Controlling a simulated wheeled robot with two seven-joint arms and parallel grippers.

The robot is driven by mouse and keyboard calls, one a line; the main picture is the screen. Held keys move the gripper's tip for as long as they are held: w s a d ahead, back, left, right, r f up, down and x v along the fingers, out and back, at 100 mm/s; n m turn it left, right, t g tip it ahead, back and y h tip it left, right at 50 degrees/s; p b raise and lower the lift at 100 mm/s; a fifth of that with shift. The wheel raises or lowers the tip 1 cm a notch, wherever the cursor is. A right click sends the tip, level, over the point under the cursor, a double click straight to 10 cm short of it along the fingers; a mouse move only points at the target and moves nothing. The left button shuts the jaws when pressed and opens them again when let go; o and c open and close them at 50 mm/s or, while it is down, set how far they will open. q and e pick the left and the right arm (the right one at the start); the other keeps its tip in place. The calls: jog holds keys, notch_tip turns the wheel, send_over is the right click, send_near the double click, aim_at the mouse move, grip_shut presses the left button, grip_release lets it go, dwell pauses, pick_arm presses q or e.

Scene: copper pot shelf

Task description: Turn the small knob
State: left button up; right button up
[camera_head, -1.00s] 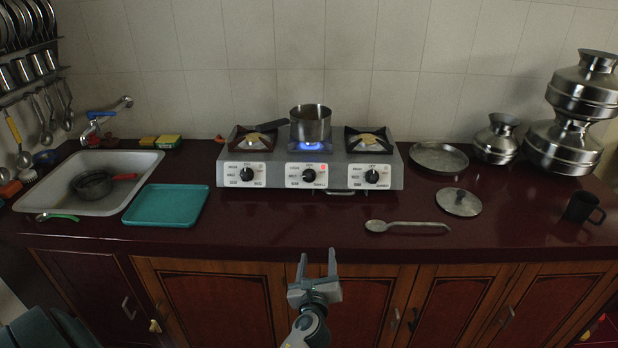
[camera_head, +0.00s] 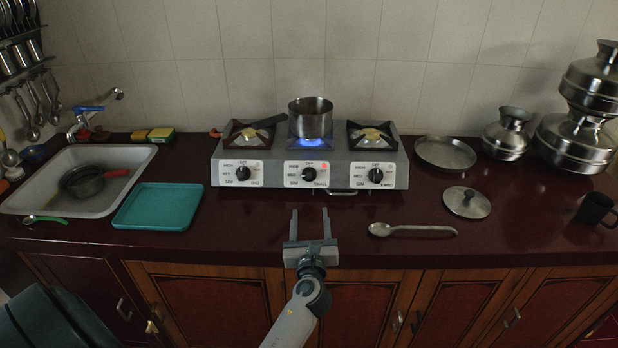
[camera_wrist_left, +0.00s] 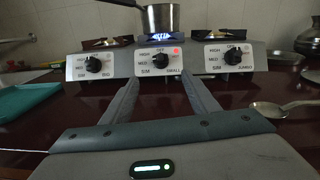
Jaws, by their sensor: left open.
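The grey stove (camera_head: 230,176) has three black knobs on white plates. The middle knob (camera_head: 309,174), on the plate marked SMALL, has a lit red light beside it; it also shows in the left wrist view (camera_wrist_left: 160,61). Its burner has a blue flame under a steel saucepan (camera_head: 311,118). The left knob (camera_head: 243,173) and right knob (camera_head: 376,175) sit by unlit burners. My left gripper (camera_head: 310,211) is open and empty, in front of the stove below the middle knob and apart from it. In the left wrist view its fingers (camera_wrist_left: 158,80) point toward that knob. My right gripper is out of view.
A spoon (camera_head: 412,230) and round lid (camera_head: 467,202) lie right of my gripper. A teal tray (camera_head: 158,207) and sink (camera_head: 130,158) are at left. A plate (camera_head: 445,153), steel pots and dark mug (camera_head: 596,209) stand at right. The counter before the stove is clear.

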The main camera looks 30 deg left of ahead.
aim_at(309, 176)
pick_arm(q)
jog(key=p+x, duration=0.1)
jog(key=x, duration=1.6)
jog(key=shift+w+a, duration=0.2)
jog(key=c, duration=1.1)
